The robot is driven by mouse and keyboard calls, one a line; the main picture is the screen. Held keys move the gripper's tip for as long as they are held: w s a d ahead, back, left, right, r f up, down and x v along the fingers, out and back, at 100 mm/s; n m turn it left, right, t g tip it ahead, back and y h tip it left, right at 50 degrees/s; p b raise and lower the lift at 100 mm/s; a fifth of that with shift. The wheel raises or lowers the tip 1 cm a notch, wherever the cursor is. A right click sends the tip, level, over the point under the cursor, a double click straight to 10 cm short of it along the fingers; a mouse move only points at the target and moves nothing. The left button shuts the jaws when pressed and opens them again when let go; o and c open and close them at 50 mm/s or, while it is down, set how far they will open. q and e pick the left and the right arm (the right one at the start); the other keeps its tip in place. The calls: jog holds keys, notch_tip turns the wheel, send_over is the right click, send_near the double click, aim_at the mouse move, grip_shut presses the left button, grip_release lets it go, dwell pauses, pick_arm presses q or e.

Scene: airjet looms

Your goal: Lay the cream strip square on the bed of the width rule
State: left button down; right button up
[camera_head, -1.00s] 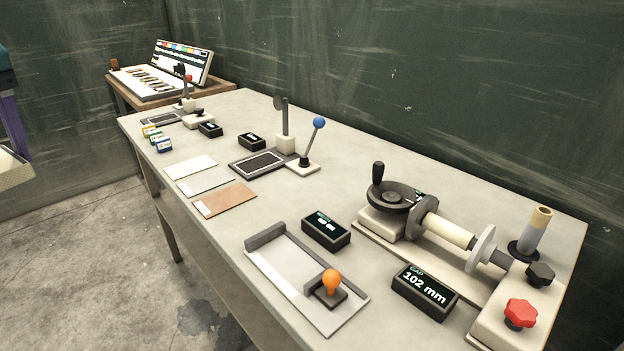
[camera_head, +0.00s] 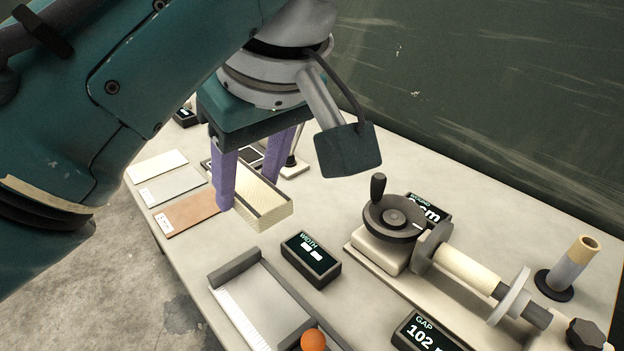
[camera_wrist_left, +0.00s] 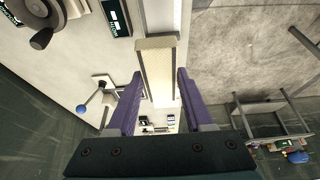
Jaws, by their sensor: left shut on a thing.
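My left gripper (camera_head: 248,190) is shut on the cream strip (camera_head: 262,212), a pale woven piece with dark long edges. It holds the strip above the bench, behind and to the left of the width rule. The width rule (camera_head: 258,300) has a pale flat bed, a scale along its left edge and a grey fence (camera_head: 247,264) at its far end. An orange knob (camera_head: 313,341) is at its near end. In the left wrist view, the strip (camera_wrist_left: 155,62) lies between the purple fingers and reaches forward past them. My right gripper is out of view.
The WIDTH display (camera_head: 311,258) stands right of the rule, showing dashes. The GAP display (camera_head: 430,334) and a handwheel device (camera_head: 393,216) are farther right. A cream card (camera_head: 157,165), a grey card (camera_head: 174,186) and a brown card (camera_head: 190,212) lie on the left.

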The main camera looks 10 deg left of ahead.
pick_arm(q)
jog(key=b, duration=0.6)
send_over(264, 301)
jog(key=d, duration=0.1)
notch_tip(264, 301, down, 8)
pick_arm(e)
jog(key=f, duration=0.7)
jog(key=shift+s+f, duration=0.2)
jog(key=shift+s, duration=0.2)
pick_arm(q)
jog(key=f, duration=0.4)
jog(key=s+f+b, duration=0.1)
jog(key=f, duration=0.1)
jog(key=shift+f, duration=0.25)
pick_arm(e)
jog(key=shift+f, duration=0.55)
pick_arm(q)
jog(key=shift+w+f+b, duration=0.1)
jog(key=shift+f+b, duration=0.6)
jog(key=shift+f, duration=1.75)
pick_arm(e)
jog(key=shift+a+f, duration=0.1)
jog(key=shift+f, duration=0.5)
pick_arm(q)
jog(key=shift+f, duration=0.1)
jog(key=shift+c, duration=1.5)
grip_release()
